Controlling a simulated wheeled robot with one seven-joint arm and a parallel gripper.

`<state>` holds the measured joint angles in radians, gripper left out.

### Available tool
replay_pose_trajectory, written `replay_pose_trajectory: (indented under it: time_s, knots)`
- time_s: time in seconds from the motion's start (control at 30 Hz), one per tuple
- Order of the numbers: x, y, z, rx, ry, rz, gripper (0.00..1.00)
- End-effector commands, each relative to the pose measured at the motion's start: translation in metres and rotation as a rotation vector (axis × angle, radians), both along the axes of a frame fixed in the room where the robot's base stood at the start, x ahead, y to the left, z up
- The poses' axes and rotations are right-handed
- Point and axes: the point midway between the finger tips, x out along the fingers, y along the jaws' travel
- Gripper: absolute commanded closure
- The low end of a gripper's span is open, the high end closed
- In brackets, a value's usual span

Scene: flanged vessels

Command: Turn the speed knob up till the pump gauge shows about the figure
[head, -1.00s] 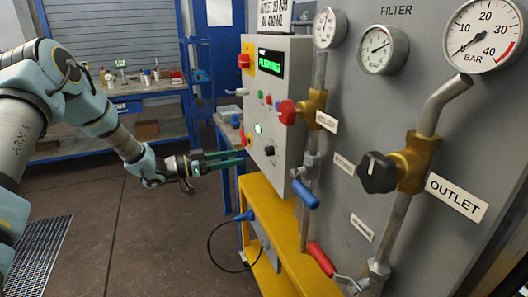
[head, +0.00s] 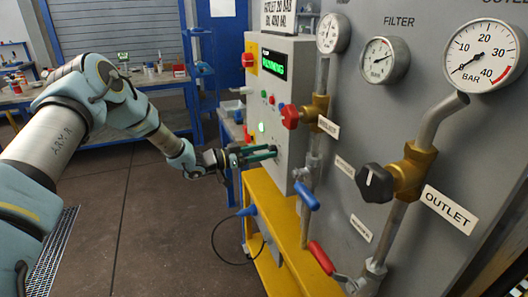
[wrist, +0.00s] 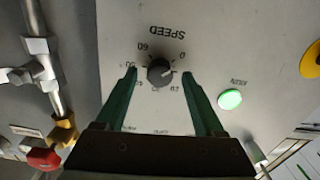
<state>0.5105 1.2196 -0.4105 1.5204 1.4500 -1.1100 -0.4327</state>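The speed knob (wrist: 160,72) is a dark round knob under upside-down "SPEED" lettering on a pale panel in the wrist view. My gripper (wrist: 159,76) is open, with one green finger on each side of the knob and a gap on both sides. In the head view my gripper (head: 274,153) is at the control box (head: 296,100) and hides the knob. The outlet gauge (head: 483,57) is marked in bar up to 40, and its needle points lower left, near 0. A sign (head: 291,17) on the box reads "OUTLET 20 BAR"; its lower line is hard to read.
The green display (head: 273,64) appears to read "RUNNING". A lit green button (wrist: 230,99) is beside the knob. A red valve handle (head: 290,117), blue lever (head: 306,196), red lever (head: 321,257) and black outlet knob (head: 374,183) stick out to the right. The yellow stand (head: 262,205) is below.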

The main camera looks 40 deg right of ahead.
Motion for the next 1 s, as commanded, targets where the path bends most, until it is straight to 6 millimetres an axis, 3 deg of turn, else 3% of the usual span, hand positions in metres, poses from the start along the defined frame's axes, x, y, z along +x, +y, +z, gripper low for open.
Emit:
replay_pose_trajectory:
  time_s: [0.07, 0.6, 1.0]
  knots:
    - [0.0001, 0.0002, 0.0001, 0.0, 0.0, 0.0, 0.4]
    - [0.0003, 0.0003, 0.0003, 0.0, 0.0, 0.0, 1.0]
    - [0.0003, 0.0001, -0.0058, -0.029, -0.077, -0.001, 1.0]
